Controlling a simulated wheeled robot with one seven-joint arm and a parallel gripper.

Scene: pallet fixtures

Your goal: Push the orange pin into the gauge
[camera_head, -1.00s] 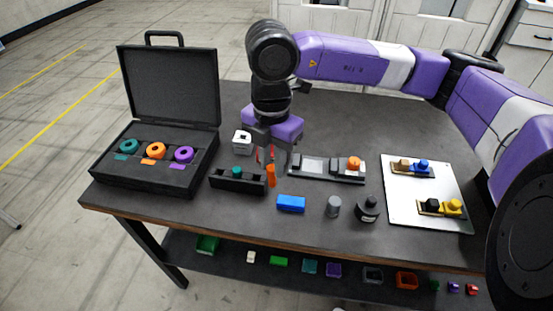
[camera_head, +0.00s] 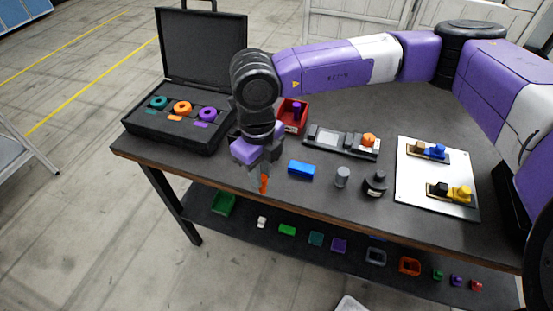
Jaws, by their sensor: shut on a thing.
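The orange pin (camera_head: 263,184) is slim and hangs upright below my gripper (camera_head: 262,170), near the table's front edge. My gripper is shut on the pin, and its fingers hide the pin's upper part. It cannot be told whether the pin's lower end touches the table. I cannot tell for sure which thing is the gauge. A dark slotted block (camera_head: 233,131) is mostly hidden behind my wrist.
A blue block (camera_head: 301,170), a grey cylinder (camera_head: 342,177) and a black knobbed piece (camera_head: 375,184) stand right of my gripper. A red bin (camera_head: 291,116) is behind. An open black case (camera_head: 175,130) with coloured rings is left. A white plate (camera_head: 410,187) is right.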

